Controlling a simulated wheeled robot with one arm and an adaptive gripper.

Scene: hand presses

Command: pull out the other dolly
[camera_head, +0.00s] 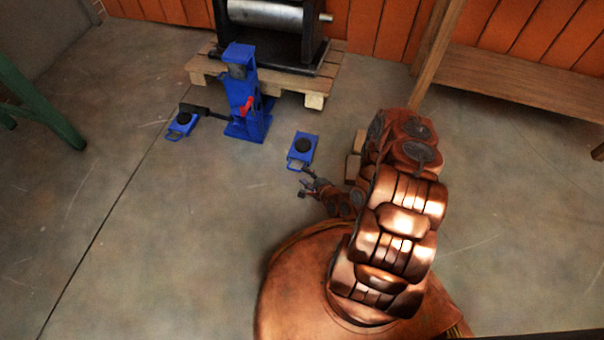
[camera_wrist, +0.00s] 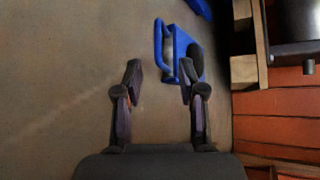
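A small blue dolly (camera_head: 302,147) with a round black pad and a handle loop sits on the floor, right of the blue jack. It also shows in the wrist view (camera_wrist: 181,70), with its blue handle to the left. A second blue dolly (camera_head: 182,124) is left of the jack, by the end of a dark bar. My gripper (camera_head: 307,183) is just in front of the right dolly's handle. In the wrist view my gripper (camera_wrist: 160,72) has its fingers apart with nothing held. Its right fingertip overlaps the dolly's pad in the picture; contact cannot be told.
The blue jack (camera_head: 242,95) with a red part stands before a wooden pallet (camera_head: 316,100) bearing a black machine with a metal roller. A green leg (camera_head: 45,115) is at the left, a wooden bench (camera_head: 520,85) at the right. The floor at left front is clear.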

